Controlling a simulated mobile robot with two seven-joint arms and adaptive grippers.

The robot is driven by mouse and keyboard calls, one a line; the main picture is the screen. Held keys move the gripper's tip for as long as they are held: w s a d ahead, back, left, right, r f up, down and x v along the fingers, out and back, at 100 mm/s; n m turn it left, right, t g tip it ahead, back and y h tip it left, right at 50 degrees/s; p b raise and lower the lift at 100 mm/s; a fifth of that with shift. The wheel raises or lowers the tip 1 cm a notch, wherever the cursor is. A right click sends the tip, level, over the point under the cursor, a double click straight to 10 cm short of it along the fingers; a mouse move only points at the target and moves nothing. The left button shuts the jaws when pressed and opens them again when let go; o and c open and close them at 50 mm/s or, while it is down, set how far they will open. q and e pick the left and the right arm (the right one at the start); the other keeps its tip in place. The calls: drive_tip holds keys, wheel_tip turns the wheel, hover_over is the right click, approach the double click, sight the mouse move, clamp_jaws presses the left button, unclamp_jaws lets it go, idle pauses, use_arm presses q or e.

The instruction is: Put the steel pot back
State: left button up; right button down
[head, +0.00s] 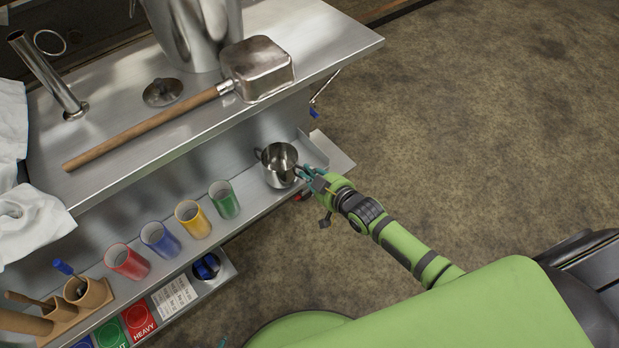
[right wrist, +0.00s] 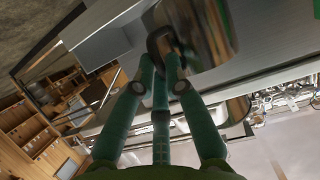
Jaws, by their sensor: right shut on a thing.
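The steel pot (head: 278,166) is a small shiny vessel at the right end of the lower metal shelf (head: 255,152). It looks upright, on or just above the shelf; I cannot tell which. My right gripper (head: 310,174) reaches it from the right and is shut on its handle. In the right wrist view the fingers (right wrist: 160,68) close on the dark curved handle (right wrist: 160,42), with the pot's shiny wall (right wrist: 205,35) beyond. My left gripper is not in view.
Red (head: 127,262), blue (head: 160,240), yellow (head: 192,219) and green (head: 224,200) cups line the shelf left of the pot. Above, a long-handled steel scoop (head: 262,68) and a large steel vessel (head: 195,30) stand on the counter (head: 320,40). The floor at right is clear.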

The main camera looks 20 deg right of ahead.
drive_tip(key=shift+w+f, duration=0.1)
drive_tip(key=shift+f, duration=0.55)
drive_tip(key=c, duration=1.7)
unclamp_jaws()
drive_tip(key=shift+f+b, duration=0.25)
drive_tip(key=shift+b, duration=0.05)
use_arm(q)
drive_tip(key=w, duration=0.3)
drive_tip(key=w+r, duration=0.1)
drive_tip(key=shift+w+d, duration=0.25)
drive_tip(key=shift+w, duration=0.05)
use_arm(e)
drive_tip(key=o, duration=0.4)
drive_tip(key=shift+r, duration=0.15)
